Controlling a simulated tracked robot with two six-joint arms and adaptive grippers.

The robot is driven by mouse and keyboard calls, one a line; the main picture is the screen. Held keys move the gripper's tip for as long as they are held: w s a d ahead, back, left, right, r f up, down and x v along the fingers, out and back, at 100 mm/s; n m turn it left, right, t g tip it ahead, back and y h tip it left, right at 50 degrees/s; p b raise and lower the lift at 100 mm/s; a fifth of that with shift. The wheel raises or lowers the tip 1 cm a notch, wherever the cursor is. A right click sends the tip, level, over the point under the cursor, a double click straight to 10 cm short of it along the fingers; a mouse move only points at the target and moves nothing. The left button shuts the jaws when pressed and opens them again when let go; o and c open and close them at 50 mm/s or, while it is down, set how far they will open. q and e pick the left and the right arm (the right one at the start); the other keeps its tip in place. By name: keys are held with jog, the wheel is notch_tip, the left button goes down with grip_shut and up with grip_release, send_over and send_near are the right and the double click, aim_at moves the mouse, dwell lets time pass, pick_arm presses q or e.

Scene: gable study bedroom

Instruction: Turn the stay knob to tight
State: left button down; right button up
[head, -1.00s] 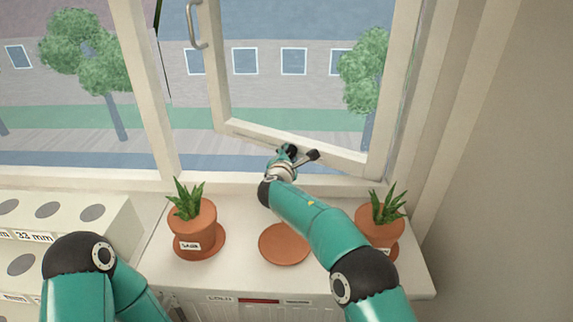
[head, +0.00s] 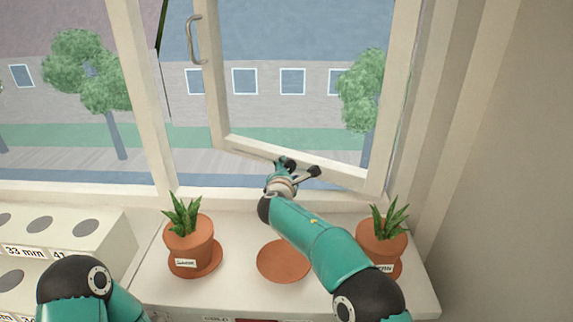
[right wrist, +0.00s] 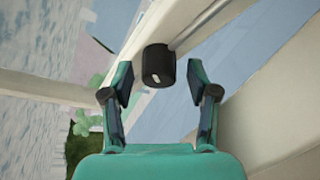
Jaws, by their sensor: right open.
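The stay knob (right wrist: 158,66) shows in the right wrist view as a short black cylinder with a white mark on its face. It sits by the sash's bottom rail, at the near end of a thin metal rod (right wrist: 200,22). My right gripper (right wrist: 160,80) is open, with one finger on each side of the knob and gaps between; it does not grip it. In the head view my right gripper (head: 300,168) is at the bottom rail of the open window sash (head: 330,167), and the knob cannot be made out there. My left gripper is out of view.
Below my right arm, the sill (head: 225,285) holds a potted plant (head: 188,245) on the left, another (head: 382,243) on the right and an empty terracotta saucer (head: 283,261) between. A holed cream rack (head: 75,240) stands at left.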

jog(key=shift+r, duration=4.95)
